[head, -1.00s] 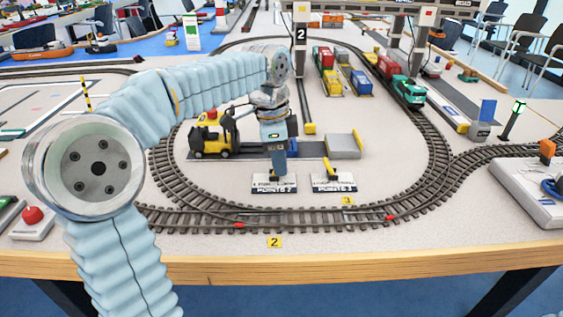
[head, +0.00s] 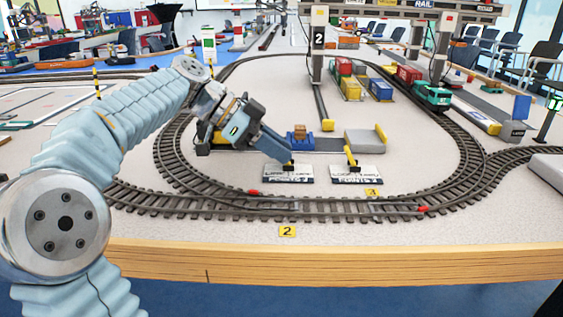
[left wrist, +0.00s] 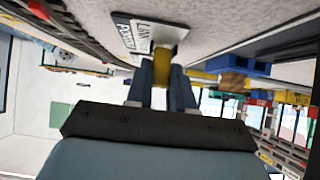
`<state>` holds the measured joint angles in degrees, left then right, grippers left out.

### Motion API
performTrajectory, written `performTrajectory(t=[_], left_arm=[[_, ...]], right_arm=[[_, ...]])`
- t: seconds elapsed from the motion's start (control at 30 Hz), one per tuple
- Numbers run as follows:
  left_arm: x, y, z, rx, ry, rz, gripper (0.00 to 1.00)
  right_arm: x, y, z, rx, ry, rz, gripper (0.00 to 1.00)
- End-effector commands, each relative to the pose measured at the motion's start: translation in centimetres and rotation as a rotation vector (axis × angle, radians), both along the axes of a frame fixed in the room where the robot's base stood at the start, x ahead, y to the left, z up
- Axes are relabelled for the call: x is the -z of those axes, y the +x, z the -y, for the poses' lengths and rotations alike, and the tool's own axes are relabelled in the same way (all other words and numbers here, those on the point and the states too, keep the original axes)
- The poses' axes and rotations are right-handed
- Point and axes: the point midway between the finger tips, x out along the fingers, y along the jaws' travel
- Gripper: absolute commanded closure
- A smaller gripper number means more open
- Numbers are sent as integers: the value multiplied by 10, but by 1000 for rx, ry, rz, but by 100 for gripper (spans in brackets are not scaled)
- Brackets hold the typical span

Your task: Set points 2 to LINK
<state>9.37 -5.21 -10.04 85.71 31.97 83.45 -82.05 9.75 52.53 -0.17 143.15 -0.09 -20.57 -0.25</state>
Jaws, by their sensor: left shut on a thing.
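The points 2 lever plate (head: 274,179) is a small white label block with dark lettering on the near side of the layout, inside the track loop. My left gripper (head: 289,160) reaches it from the upper left, tilted, with its fingertips just over the plate. In the left wrist view, the fingers are shut on the yellow lever handle (left wrist: 161,62), and the plate (left wrist: 126,36) shows beyond it. The fingers mostly hide the lever in the head view, so its exact lean is hard to tell. My right gripper is not in view.
A second lever plate (head: 369,176) with a yellow lever (head: 350,157) stands close on the right. Behind are a blue cart (head: 301,143) and a grey block (head: 365,141). The curved track (head: 330,210) runs in front. A yellow 2 tag (head: 287,231) lies near the table edge.

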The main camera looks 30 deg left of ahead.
Motion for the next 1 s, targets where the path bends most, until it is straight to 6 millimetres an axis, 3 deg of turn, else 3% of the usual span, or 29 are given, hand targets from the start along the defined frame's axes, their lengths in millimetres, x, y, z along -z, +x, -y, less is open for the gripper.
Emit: performTrajectory(t=[0.2,0.7,0.73,0.8,0.9,1.0], left_arm=[[4,-1,-3,-2,-50,31,100],[3,-2,-4,-2,-66,38,100],[3,-2,-4,-2,-66,38,76],[3,-2,-4,-2,-65,37,66],[3,-2,-3,-2,-66,38,52],[3,-2,-3,0,-66,38,52]], right_arm=[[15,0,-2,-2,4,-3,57],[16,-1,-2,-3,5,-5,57],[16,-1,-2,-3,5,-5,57],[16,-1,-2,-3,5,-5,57],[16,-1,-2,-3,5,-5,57],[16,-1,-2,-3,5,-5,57]])
